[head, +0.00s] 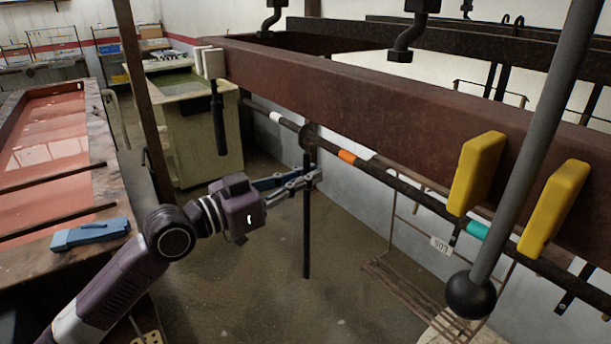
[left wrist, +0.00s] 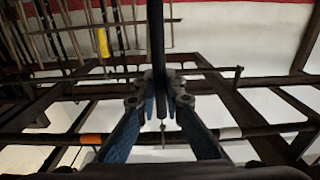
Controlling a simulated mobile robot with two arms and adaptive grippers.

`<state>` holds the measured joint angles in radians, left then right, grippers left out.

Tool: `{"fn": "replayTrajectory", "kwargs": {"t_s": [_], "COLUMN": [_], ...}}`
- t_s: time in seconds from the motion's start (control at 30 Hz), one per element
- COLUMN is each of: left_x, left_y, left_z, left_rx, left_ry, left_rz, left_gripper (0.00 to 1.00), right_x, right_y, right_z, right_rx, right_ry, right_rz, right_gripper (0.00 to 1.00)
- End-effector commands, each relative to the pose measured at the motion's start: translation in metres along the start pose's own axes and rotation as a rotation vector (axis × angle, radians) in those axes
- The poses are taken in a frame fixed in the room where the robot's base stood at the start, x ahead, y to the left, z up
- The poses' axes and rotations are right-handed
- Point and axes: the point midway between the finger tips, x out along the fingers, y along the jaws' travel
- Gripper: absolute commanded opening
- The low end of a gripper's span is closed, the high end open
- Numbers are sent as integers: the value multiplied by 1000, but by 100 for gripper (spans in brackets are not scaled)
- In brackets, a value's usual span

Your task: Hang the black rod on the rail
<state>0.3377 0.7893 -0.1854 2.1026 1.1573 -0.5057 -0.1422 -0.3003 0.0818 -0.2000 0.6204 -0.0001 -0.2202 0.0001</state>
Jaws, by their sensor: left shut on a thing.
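The black rod (head: 306,235) hangs upright in the grip of my left gripper (head: 312,180), which is shut on its upper part. A round dark piece at the rod's top overlaps the rail (head: 392,180) in the head view; I cannot tell whether it touches or hooks over it. The rail is a thin dark bar with white, orange and teal bands, below the brown beam. In the left wrist view the rod (left wrist: 156,35) stands between the blue fingers (left wrist: 160,100), and the banded rail (left wrist: 230,132) crosses beyond them. My right gripper is not in view.
A thick rusty beam (head: 370,100) runs above the rail, with two yellow blocks (head: 475,172) on its side. A grey bar with a black ball (head: 470,295) stands at the front right. A red-topped table (head: 50,135) with a blue object (head: 90,234) is at left.

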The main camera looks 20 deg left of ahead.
Motion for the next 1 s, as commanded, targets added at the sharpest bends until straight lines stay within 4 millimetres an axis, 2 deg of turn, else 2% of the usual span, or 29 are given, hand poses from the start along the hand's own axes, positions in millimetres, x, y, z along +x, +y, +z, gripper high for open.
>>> {"fn": "replayTrajectory", "kwargs": {"t_s": [0.63,0.67,0.83,1.0], "left_x": [0,0,0,0], "left_y": [0,0,0,0], "left_z": [6,6,5,5], "left_rx": [0,0,0,0], "left_ry": [1,1,1,0], "left_rz": [0,0,0,0], "left_gripper": [0,10,29,29], "right_x": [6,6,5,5], "right_y": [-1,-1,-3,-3], "right_z": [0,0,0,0], "right_rx": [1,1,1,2], "right_ry": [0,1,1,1], "right_rz": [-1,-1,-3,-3], "right_gripper": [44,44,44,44]}}
